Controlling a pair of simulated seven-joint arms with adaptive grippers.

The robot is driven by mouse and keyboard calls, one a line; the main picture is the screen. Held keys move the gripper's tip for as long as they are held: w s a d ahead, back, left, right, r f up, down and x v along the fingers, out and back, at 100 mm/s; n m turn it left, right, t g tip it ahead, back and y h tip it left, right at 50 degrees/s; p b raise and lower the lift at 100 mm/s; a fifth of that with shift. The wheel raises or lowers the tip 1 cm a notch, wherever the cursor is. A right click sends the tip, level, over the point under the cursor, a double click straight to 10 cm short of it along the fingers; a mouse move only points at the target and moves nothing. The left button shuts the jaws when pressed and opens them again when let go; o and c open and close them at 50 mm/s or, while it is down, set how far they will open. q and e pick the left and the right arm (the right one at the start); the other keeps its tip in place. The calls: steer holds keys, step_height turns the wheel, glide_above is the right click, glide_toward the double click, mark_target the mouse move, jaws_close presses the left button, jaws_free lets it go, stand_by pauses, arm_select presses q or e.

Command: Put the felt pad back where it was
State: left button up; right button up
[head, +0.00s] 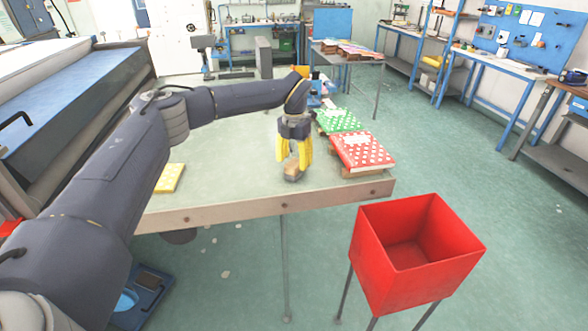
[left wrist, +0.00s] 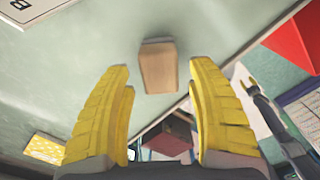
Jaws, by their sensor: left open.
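My left gripper (head: 293,155) has yellow fingers, points down over the table near its front edge, and is open. A small tan block (head: 293,172) is on the table just under the fingertips; I cannot tell whether it is the felt pad. In the left wrist view the block (left wrist: 158,70) shows beyond the open fingers (left wrist: 163,80), in the gap between them, and nothing is gripped. A yellow dotted pad (head: 169,178) lies to the left on the table.
Green dotted (head: 338,120) and red dotted (head: 363,150) flat items lie at the table's right side. A red bin (head: 415,250) on legs stands in front of the table's right corner. The tabletop (head: 230,180) between yellow pad and block is clear.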

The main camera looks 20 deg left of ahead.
mark_target(294, 163)
arm_select(q)
step_height(294, 163, up, 8)
steer(key=shift+f, duration=0.1)
stand_by(0.6)
